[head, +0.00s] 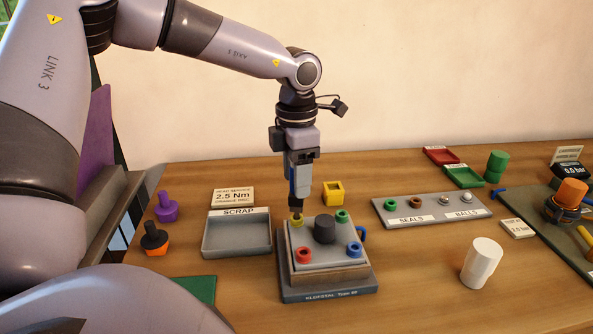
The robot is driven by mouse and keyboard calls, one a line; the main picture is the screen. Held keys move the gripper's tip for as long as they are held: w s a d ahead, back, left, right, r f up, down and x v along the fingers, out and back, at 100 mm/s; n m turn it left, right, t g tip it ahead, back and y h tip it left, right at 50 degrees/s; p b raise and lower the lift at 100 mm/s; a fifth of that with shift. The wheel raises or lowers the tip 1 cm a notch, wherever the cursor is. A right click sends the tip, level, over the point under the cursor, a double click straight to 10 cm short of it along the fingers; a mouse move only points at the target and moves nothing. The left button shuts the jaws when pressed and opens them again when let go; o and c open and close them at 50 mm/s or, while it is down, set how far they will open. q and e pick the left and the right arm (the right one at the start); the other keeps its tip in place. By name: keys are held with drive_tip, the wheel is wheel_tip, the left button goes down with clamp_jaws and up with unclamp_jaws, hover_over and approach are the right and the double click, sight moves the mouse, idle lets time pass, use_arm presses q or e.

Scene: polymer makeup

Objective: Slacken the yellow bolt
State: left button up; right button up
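The yellow bolt (296,223) sits at the back left corner of the pump-like block (318,258) on a dark base labelled with white text. My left gripper (297,211) points straight down, its tip right at the top of the yellow bolt and partly covering it. The fingers are too small and dark to tell whether they are closed on it. A green bolt (342,216), a red bolt (303,255) and a blue bolt (354,250) sit at the other corners, around a dark central knob (325,229). My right gripper is not in view.
A grey SCRAP tray (237,249) stands left of the block. A hollow yellow cube (333,192) lies behind it. A SEALS and BALLS rack (433,209) and a white cylinder (481,263) are to the right. Purple (166,207) and orange-black (154,240) knobbed pieces stand at left.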

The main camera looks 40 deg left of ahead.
use_arm(q)
clamp_jaws()
drive_tip(key=shift+r, duration=0.65)
drive_tip(key=shift+r+p, duration=1.05)
drive_tip(key=shift+r, duration=0.4)
